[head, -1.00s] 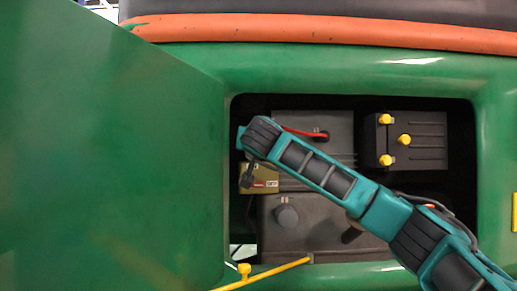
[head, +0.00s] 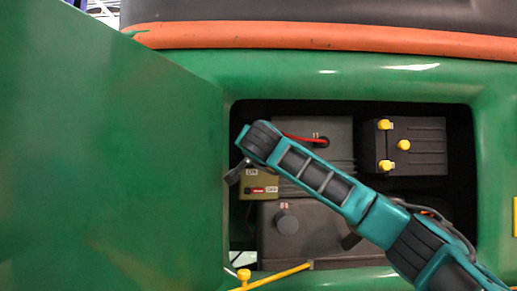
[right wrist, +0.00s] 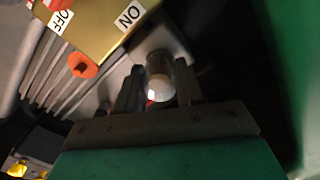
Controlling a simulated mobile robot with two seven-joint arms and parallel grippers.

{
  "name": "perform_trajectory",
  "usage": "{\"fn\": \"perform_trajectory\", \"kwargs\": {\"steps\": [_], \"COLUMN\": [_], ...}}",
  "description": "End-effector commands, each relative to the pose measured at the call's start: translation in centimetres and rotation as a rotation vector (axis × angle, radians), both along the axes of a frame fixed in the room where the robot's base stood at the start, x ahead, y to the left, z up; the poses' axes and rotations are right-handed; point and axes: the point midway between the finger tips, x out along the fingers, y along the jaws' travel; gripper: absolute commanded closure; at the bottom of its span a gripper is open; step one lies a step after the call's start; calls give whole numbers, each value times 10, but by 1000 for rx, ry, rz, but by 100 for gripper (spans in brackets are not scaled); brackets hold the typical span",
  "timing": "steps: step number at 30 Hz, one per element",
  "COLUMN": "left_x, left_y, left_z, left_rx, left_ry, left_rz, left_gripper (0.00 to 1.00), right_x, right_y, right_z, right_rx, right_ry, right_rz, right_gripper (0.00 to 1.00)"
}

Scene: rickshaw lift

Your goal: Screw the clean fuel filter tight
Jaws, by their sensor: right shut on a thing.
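The fuel filter (right wrist: 160,85), a small clear, pale cylinder, sits under a grey metal head in the right wrist view. My right gripper (right wrist: 158,92) is shut on it, with one dark finger on each side. In the head view my right gripper (head: 235,174) is at the left edge of the engine opening, beside the olive switch box. The filter cannot be made out in the head view. How tight it sits in the head cannot be told. My left gripper is not in view.
The olive ON/OFF switch box (head: 262,187) is right beside the gripper; its red switch (right wrist: 82,65) shows up close. A battery with yellow caps (head: 418,146) stands at the right. A green door (head: 100,150) stands open at the left. A yellow rod (head: 280,275) crosses below.

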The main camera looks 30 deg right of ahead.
Motion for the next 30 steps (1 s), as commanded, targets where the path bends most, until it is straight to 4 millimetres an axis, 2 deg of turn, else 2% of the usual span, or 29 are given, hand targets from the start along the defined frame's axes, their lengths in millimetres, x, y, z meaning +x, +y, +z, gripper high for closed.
{"fn": "perform_trajectory", "kwargs": {"steps": [1, 4, 5, 14, 19, 21, 30], "left_x": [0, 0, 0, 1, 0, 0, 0], "left_y": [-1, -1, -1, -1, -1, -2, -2], "left_z": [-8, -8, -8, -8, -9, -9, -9], "left_rx": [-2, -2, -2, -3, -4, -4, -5], "left_ry": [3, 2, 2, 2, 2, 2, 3], "left_rz": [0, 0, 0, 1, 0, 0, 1], "left_gripper": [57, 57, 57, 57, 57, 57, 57], "right_x": [-3, -3, -4, -2, -1, -1, -4], "right_y": [-6, -7, -7, -4, -3, -3, 0], "right_z": [4, 4, 4, 0, -1, -2, -2], "right_rx": [1, 28, 31, 28, 27, 26, 26], "right_ry": [-15, -31, -32, -23, -20, -20, -18], "right_rz": [-13, -14, -14, -9, -7, -6, -5], "right_gripper": [94, 94, 61, 33, 34, 40, 40]}}
